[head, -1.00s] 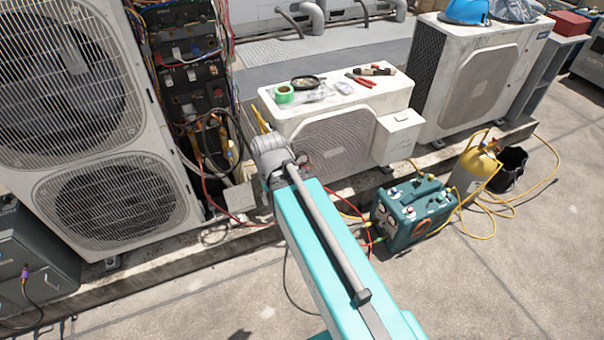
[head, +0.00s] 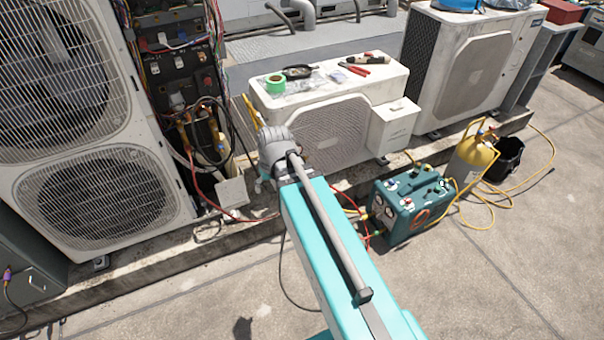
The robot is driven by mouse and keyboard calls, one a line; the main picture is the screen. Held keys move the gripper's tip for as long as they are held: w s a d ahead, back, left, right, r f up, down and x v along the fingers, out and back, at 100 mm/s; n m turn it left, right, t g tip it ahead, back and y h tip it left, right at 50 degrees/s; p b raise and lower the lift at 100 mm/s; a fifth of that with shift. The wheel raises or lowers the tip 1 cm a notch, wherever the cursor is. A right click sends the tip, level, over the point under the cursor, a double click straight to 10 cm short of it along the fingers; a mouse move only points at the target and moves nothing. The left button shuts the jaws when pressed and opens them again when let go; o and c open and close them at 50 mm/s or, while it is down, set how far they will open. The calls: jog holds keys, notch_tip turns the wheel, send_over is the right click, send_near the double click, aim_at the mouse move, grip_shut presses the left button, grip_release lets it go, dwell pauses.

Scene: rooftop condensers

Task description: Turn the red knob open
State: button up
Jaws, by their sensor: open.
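I cannot make out the red knob for certain. The teal service unit (head: 410,222) stands on the ground right of my arm, with small knobs and fittings on top too small to tell apart. Red and yellow hoses run to its left side. A small red spot (head: 207,82) shows on the open electrical panel, but I cannot tell whether it is a knob. My teal arm reaches up to a grey joint in front of the low white condenser's left end. My gripper is hidden beyond that joint.
The low white condenser (head: 330,135) carries green tape (head: 275,84) and red pliers (head: 354,70). A tall twin-fan unit (head: 95,205) stands left. A yellow-topped cylinder (head: 474,156) and black bucket (head: 507,158) stand right among loose hoses. The front right concrete is clear.

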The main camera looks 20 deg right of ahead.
jog(key=w+d+f+t+y+b, duration=0.1)
jog(key=w+d+f+t+b, duration=0.3)
jog(key=w+f+b, duration=0.55)
jog(key=w+d+f+t+y+b, duration=0.2)
jog(key=w+d+f+b, duration=0.4)
jog(key=f+b, duration=0.65)
jog(key=w+d+f+m+t+h+b, duration=0.1)
jog(key=w+d+f+t+b, duration=0.2)
jog(key=d+b, duration=0.6)
jog(key=w+d+f+m+t+h+b, duration=0.1)
jog(key=w+d+f+t+b, duration=0.2)
jog(key=w+d+f+b, duration=0.2)
jog(key=d+f+b, duration=0.3)
jog(key=d+b, duration=0.1)
jog(key=b, duration=0.3)
jog(key=shift+d, duration=0.25)
jog(key=shift+w, duration=0.25)
jog(key=b+x, duration=0.5)
jog(key=x, duration=0.8)
jog(key=shift+w+d, duration=0.1)
jog(key=shift+w, duration=0.2)
